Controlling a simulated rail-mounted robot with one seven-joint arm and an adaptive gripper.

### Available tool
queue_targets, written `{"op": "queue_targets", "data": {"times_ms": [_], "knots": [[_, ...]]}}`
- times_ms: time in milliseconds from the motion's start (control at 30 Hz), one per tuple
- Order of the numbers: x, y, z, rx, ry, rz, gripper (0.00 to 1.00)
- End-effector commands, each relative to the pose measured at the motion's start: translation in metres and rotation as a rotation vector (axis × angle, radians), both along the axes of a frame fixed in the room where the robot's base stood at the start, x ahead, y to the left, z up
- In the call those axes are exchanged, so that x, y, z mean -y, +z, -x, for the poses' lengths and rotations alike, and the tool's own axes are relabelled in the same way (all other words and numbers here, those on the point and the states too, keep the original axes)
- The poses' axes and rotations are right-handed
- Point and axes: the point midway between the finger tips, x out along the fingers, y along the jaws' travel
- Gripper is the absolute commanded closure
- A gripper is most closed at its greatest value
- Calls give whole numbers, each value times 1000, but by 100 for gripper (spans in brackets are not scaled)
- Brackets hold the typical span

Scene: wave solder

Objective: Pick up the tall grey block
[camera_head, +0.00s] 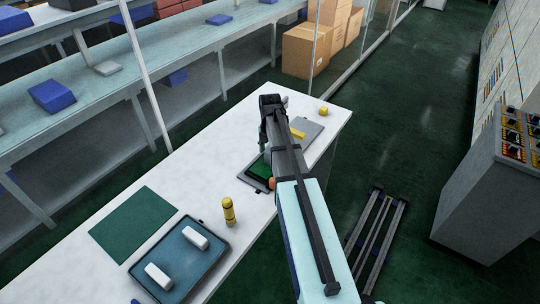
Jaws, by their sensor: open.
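I cannot make out a tall grey block for certain. Two pale grey-white blocks, one farther back (195,237) and one nearer (159,275), lie in the blue-grey tray (222,262) at the near part of the white table. My arm reaches across the table, and my gripper (264,142) points down at its far end, above the table beside a dark tray with a green board (260,170). My gripper is open; its fingertips are small and partly covered by my arm. A small pale patch under my arm is too hidden to identify.
A yellow cylinder (229,211) stands upright near the tray. A green mat (133,223) lies to its left. A grey tray (309,127) and a small yellow item (323,111) are at the table's far end. A grey cabinet (490,190) stands across the aisle.

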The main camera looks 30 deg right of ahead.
Motion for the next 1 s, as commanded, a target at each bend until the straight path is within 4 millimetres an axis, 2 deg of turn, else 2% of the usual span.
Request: {"op": "queue_targets", "data": {"times_ms": [167, 200, 367, 400, 767, 1000], "knots": [[0, 0, 0, 0, 0, 0, 35], [0, 0, 0, 0, 0, 0, 39], [0, 0, 0, 0, 0, 0, 96], [0, 0, 0, 0, 0, 0, 100], [0, 1, 0, 0, 0, 0, 100], [0, 11, 0, 0, 0, 0, 100]]}}
